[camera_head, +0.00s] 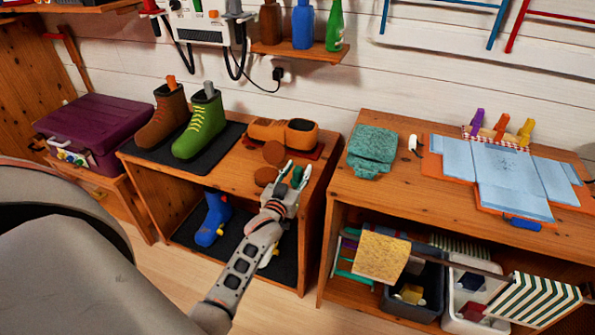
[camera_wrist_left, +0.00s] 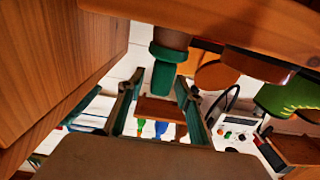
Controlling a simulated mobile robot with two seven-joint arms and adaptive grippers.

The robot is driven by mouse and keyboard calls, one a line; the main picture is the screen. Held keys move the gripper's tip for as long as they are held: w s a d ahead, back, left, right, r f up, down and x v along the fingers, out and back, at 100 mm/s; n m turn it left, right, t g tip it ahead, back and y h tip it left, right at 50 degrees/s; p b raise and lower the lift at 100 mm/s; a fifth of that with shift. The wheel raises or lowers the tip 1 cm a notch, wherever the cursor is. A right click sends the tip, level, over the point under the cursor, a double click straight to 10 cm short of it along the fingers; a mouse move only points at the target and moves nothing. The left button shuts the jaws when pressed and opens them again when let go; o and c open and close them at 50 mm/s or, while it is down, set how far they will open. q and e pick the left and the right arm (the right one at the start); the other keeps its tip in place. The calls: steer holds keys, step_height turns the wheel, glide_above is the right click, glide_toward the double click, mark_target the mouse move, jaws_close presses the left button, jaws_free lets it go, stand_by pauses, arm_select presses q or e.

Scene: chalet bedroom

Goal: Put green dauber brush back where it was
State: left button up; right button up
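My left gripper (camera_head: 293,174) is at the front right of the shoe cabinet's top, beside the orange-brown shoe (camera_head: 290,131). The green dauber brush (camera_head: 297,177) shows as a small green piece between its fingers. In the left wrist view the brush's green part (camera_wrist_left: 165,75) stands between the two fingers (camera_wrist_left: 160,80), with a brown part above it. A narrow gap shows beside it, so the fingers look open around it. Two brown round pieces (camera_head: 273,152) are at the cabinet edge beside the gripper. My right gripper is not in view.
The cabinet (camera_head: 325,172) carries brown and green boots (camera_head: 200,127) on a dark mat. A blue boot (camera_head: 214,218) is on the shelf below.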

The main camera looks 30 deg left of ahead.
arm_select(q)
steer(key=shift+r, duration=0.2)
steer(key=p+v, duration=0.2)
steer(key=v, duration=1)
steer(key=s+d+f+m+g+h, duration=0.3)
steer(key=s+d+f, duration=0.4)
steer(key=s+d, duration=0.2)
steer(key=s+d+f+m+g+h, duration=0.3)
steer(key=s+d+f, duration=0.3)
steer(key=s+d, duration=0.4)
steer(key=s+m, duration=0.1)
steer(key=s, duration=0.2)
steer(key=shift+s+d+f+g+h, duration=0.2)
steer(key=shift+s+f+g+h, duration=0.1)
steer(key=shift+s+f+h, duration=0.1)
